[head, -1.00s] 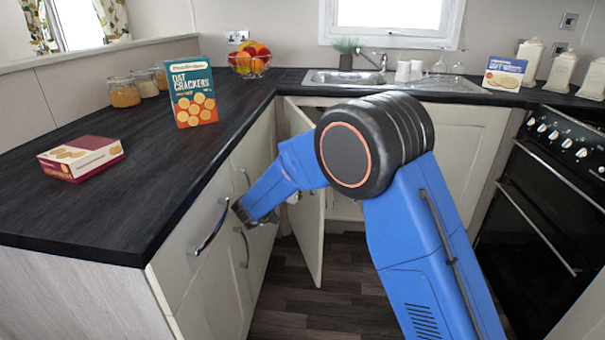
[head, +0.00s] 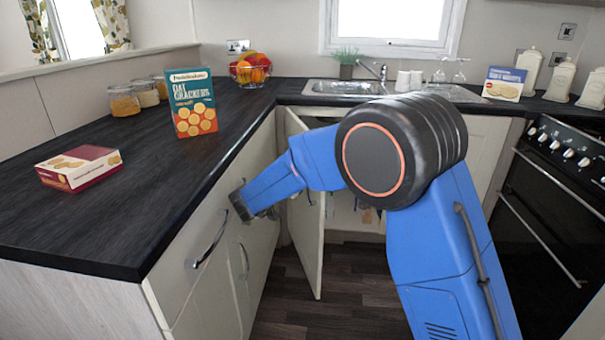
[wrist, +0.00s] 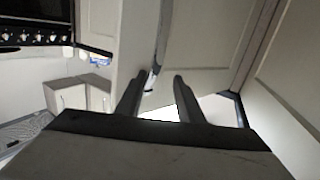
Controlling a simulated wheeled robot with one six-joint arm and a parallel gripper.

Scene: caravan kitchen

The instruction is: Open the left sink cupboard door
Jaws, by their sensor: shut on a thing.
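The left sink cupboard door (head: 305,245) is a cream panel below the sink, standing well open into the room, seen steeply from the side. The cupboard's opening shows to its right, partly behind my arm. In the wrist view the door panel (wrist: 205,35) fills the middle, with a slim curved handle (wrist: 160,45) running down it. My gripper (wrist: 158,82) has its two dark fingers either side of the handle's end and is shut on it. In the head view my arm hides the fingertips and most of the handle.
The left counter's cupboards, with a drawer handle (head: 208,245) and a door handle (head: 244,262), stand close to my wrist. The oven (head: 550,215) is at right. Dark floor (head: 285,310) is free below the open door. A cracker box (head: 192,105) stands on the counter.

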